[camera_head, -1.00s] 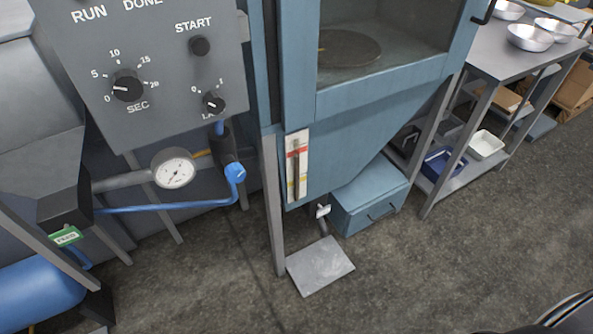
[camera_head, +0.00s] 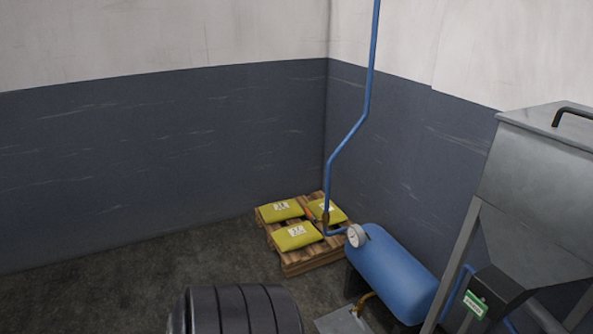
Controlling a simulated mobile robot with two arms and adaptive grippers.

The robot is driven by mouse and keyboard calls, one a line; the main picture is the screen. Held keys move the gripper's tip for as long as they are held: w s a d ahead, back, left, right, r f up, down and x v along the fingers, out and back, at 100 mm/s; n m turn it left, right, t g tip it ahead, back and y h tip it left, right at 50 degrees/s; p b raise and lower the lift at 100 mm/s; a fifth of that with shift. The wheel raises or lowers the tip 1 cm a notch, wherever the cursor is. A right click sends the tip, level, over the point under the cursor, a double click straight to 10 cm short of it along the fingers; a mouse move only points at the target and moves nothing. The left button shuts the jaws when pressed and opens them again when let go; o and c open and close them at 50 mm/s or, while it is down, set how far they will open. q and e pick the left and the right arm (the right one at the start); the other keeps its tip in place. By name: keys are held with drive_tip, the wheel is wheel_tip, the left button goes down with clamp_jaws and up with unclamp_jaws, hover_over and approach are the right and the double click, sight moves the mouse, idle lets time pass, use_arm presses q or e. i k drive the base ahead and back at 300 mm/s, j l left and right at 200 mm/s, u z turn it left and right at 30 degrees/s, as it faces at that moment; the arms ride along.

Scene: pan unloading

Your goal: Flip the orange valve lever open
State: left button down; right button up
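A small orange-brown fitting (camera_head: 325,216) shows low on the pipe, in front of the bags. It may be the orange valve lever, but it is too small to tell its position. Neither gripper is in view. A black ribbed part of my own body shows at the bottom edge.
A wooden pallet (camera_head: 291,262) with yellow bags (camera_head: 297,236) stands in the corner behind the tank. A grey hopper (camera_head: 545,190) on legs is at the right, with a green tag (camera_head: 475,303) below it. A grey plate (camera_head: 340,322) lies by the tank. Floor at left is clear.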

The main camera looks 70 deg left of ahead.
sight(309, 213)
drive_tip(key=j+u, duration=0.2)
drive_tip(key=u, duration=0.25)
drive_tip(key=i+j+u, duration=0.1)
drive_tip(key=u, duration=0.35)
drive_tip(key=i+j+u, duration=0.1)
drive_tip(key=u, duration=0.35)
drive_tip(key=i+j+u, duration=0.1)
drive_tip(key=u, duration=0.35)
drive_tip(key=i, duration=0.05)
